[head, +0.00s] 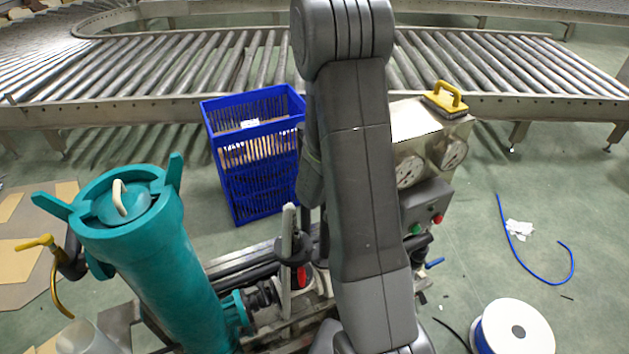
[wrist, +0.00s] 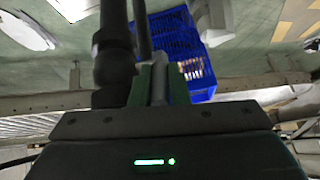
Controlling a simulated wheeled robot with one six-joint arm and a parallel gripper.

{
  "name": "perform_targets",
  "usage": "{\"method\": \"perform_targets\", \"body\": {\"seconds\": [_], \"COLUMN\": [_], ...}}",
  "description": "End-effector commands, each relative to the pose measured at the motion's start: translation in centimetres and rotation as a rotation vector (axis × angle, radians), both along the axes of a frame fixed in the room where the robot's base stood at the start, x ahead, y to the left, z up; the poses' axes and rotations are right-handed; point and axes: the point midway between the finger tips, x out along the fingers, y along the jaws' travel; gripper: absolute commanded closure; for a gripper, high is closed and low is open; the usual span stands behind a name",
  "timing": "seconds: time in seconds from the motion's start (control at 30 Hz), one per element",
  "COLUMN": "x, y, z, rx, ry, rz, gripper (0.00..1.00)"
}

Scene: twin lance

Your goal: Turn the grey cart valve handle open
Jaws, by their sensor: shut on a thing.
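In the wrist view my gripper (wrist: 159,72) shows two green-edged fingers. They are shut on a narrow grey bar, the valve handle (wrist: 158,90), which stands between them. A thick dark pipe fitting (wrist: 113,55) is close to the left of the fingers. In the head view my arm fills the middle and I cannot make out the gripper or its grip on the handle. The teal vessel (head: 150,240) with a winged lid stands on the cart at the left. How far the handle is turned cannot be told.
A blue crate (head: 262,190) stands on the floor behind the cart, before the roller conveyor (head: 180,65). A box with gauges (head: 430,150) carries a yellow-handled tool (head: 447,97). A white spool (head: 512,330) and a blue hose (head: 540,275) lie right on otherwise fairly open floor.

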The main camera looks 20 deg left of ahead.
Motion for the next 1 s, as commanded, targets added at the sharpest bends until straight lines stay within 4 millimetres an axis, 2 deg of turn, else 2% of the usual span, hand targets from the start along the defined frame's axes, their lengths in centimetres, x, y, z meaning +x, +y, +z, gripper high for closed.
{"method": "perform_targets", "body": {"seconds": [0.03, 0.97, 1.0], "x": [0.05, 0.25, 0.25], "y": [0.07, 0.31, 0.31], "z": [0.67, 0.13, 0.13], "rx": [-0.014, -0.080, -0.080], "ry": [0.012, 0.069, 0.069], "rz": [0.000, 0.000, 0.000], "gripper": [1.00, 1.00, 0.81]}}
